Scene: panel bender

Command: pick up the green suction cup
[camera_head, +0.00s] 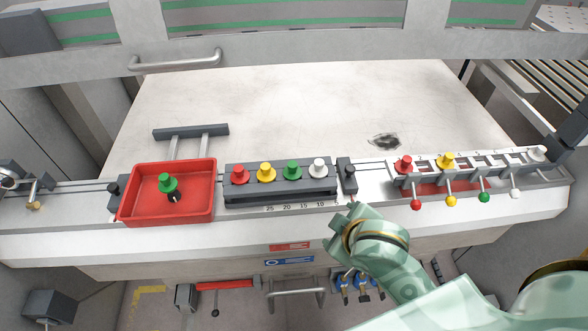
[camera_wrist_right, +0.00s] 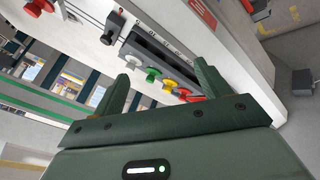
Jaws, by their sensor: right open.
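A green suction cup (camera_head: 293,170) stands in the dark holder (camera_head: 280,197), between a yellow one and a white one. It also shows in the right wrist view (camera_wrist_right: 152,74). Another green-topped piece with a black lower part (camera_head: 168,184) is in the red tray (camera_head: 211,190) at the left. My right gripper (camera_head: 350,214) is in front of the holder's right end, apart from the cups. In the right wrist view its two fingers (camera_wrist_right: 163,75) are spread with nothing between them, and the row of cups lies beyond. My left gripper is not in view.
The holder also carries red (camera_head: 239,174), yellow (camera_head: 266,173) and white (camera_head: 318,168) cups. A dark block (camera_head: 347,175) stands right of it. At the right a rack (camera_head: 470,186) holds red and yellow cups above coloured-knob levers. The pale table behind is mostly clear.

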